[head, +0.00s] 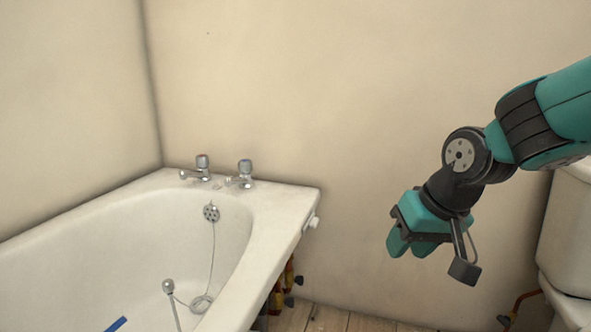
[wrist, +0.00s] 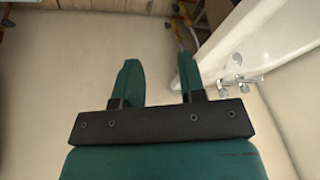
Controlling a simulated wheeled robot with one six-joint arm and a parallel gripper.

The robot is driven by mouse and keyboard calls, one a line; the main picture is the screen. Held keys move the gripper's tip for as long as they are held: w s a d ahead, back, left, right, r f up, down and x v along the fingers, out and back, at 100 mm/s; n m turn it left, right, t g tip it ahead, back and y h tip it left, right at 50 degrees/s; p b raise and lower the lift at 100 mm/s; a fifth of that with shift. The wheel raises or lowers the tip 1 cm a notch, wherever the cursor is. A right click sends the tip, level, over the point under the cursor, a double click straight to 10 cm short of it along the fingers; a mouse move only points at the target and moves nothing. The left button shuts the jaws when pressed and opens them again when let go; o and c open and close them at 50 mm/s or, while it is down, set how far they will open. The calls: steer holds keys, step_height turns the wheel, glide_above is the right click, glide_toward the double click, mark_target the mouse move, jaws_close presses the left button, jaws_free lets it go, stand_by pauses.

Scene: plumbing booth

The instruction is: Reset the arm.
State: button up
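My gripper (head: 411,249) hangs from my teal and black arm on the right of the head view, in the air in front of the wall. It points down and to the left, apart from the bathtub. In the wrist view, the two teal fingers of my gripper (wrist: 158,75) stand apart with a clear gap between them. Nothing is between the fingers. The gripper is open and empty.
A white bathtub (head: 300,205) with two taps (head: 245,173) fills the left. A chain and plug (head: 168,286) and a blue strip (head: 117,324) are inside it. A toilet (head: 570,240) stands at the right edge. Bare floorboards (head: 330,318) lie between them.

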steer(key=s+a+r+n+g+y+p, duration=0.1)
steer(key=s+a+r+n+g, duration=0.15)
steer(key=s, duration=0.75)
steer(key=s+a+r+n+g+p, duration=0.1)
steer(key=s+r+n+p, duration=0.15)
steer(key=s, duration=0.75)
step_height(320, 180, up, 35)
steer(key=p, duration=3.5)
steer(key=shift+w+d+r, duration=0.15)
steer(key=shift+w, duration=0.1)
steer(key=shift+o, duration=0.5)
steer(key=shift+n, duration=0.3)
